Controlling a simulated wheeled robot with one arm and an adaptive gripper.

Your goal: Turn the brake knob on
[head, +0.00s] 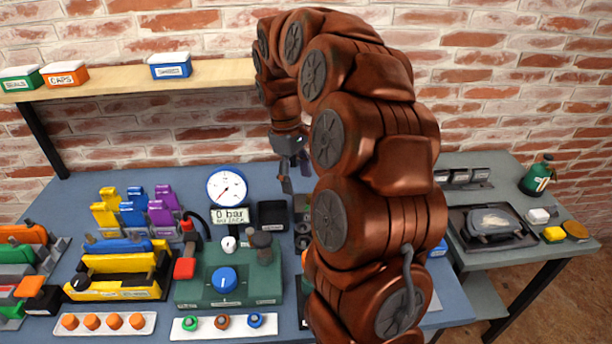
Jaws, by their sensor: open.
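No label reading "brake" is legible, so I cannot tell which knob is the brake knob. A blue round knob (225,280) with a white mark sits on the front of the green panel (262,284). A black knob (80,283) sits on the left end of the yellow fixture (123,290). My gripper (294,178) is open and empty. It points down above the back of the bench, right of the pressure gauge (226,186) and apart from both knobs. My arm hides the bench's right part.
The green panel also carries a red block (184,268), a white knob (229,244) and a dark knob (262,240). A readout (230,215) says 0 bar. White strips with orange caps (137,321) and coloured plugs (190,323) lie in front. A wooden shelf (120,78) hangs above.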

